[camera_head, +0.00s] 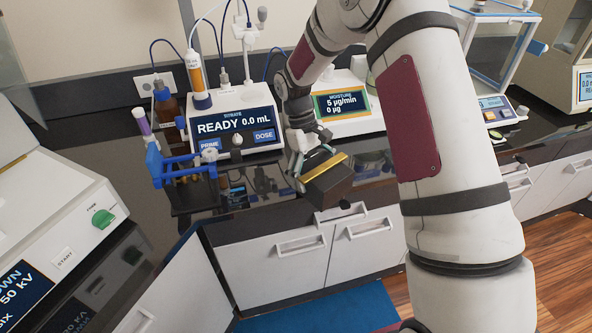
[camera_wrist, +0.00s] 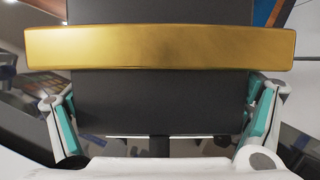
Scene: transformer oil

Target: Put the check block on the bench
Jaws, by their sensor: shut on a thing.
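The check block is a dark grey block (camera_head: 328,184) with a gold bar across it. In the head view it is tilted, at the front edge of the black bench (camera_head: 262,203). My gripper (camera_head: 312,166) is shut on the block. In the wrist view the block (camera_wrist: 160,100) fills the middle, with the gold bar across its upper part. There, my gripper's fingers (camera_wrist: 160,118) flank the block at left and right, with teal pads against its sides. I cannot tell whether the block touches the bench.
A titrator reading "READY 0.0 mL" (camera_head: 236,125) and a moisture meter (camera_head: 341,104) stand behind on the bench. A blue rack (camera_head: 183,163) and brown bottle (camera_head: 166,108) are to the left. A white instrument (camera_head: 50,225) is at far left. White drawers (camera_head: 300,246) are below.

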